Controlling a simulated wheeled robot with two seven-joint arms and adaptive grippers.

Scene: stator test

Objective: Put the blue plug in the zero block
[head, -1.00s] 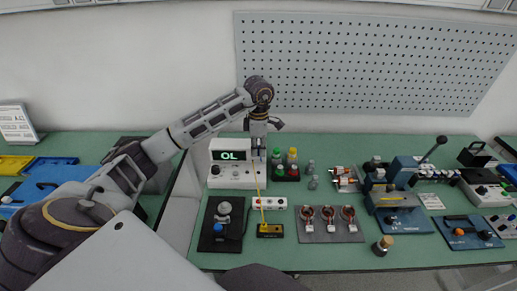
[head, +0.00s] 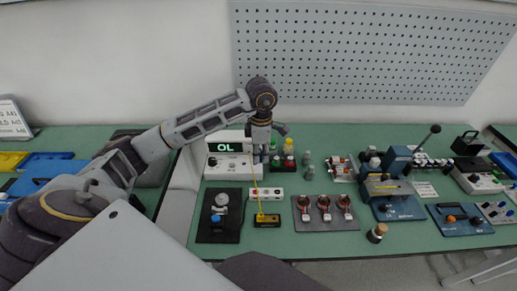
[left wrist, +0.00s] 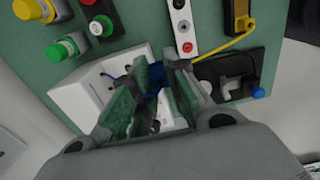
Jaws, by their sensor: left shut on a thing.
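My left gripper (head: 262,158) points down just right of the white meter (head: 229,167), whose display reads OL. In the left wrist view the left gripper (left wrist: 153,85) is shut on the blue plug (left wrist: 156,73), mostly hidden between the pale green finger pads. A black and yellow block (head: 268,220) lies nearer me on the bench, with the yellow plug (head: 260,216) and its yellow cable at its left end. A white block (head: 265,194) with red and dark round parts lies between it and the gripper. No label shows which is the zero block. My right gripper is not in view.
A black base (head: 219,232) with a grey fixture and blue knob stands left of the blocks. A grey plate (head: 326,222) with several copper coils is at right.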

